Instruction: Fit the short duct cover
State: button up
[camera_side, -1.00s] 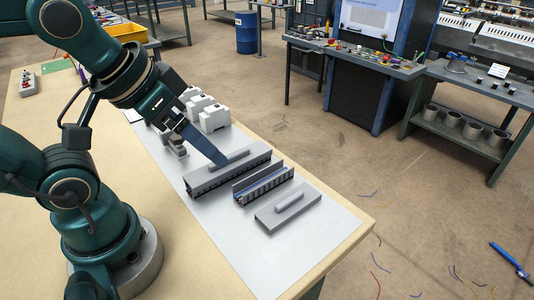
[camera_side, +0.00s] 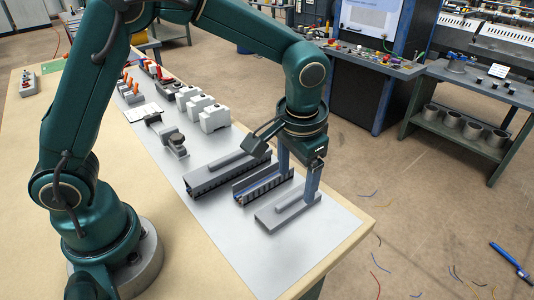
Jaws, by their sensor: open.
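The short duct cover (camera_side: 270,220) is a grey flat plate with a raised rounded grip bar (camera_side: 290,204) along its top. It lies on the light mat near the front right corner of the bench. My gripper (camera_side: 298,187) points down at the cover's far right end, open, with its blue-grey fingers apart. One finger overlaps the right end of the cover in the picture; whether it touches cannot be told. The short duct (camera_side: 264,187), a slotted channel with an open top and blue inside, lies just behind the cover, its far end partly hidden by my gripper.
A longer duct (camera_side: 210,180) with a grey cover and grip bar on it lies behind the short duct. White block modules (camera_side: 213,118) and a grey clamp-like part (camera_side: 175,145) stand farther back. The mat's front part (camera_side: 250,262) is clear.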

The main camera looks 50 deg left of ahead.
aim_at(292, 206)
jog(key=shift+s+d+f, duration=0.15)
jog(key=shift+s+f, duration=0.05)
jog(key=shift+f, duration=0.7)
jog(key=shift+w+a+f, duration=0.15)
jog(key=shift+f, duration=0.9)
jog(key=shift+w+a+f, duration=0.1)
jog(key=shift+a+f, duration=0.05)
jog(key=shift+f, duration=0.85)
grip_shut()
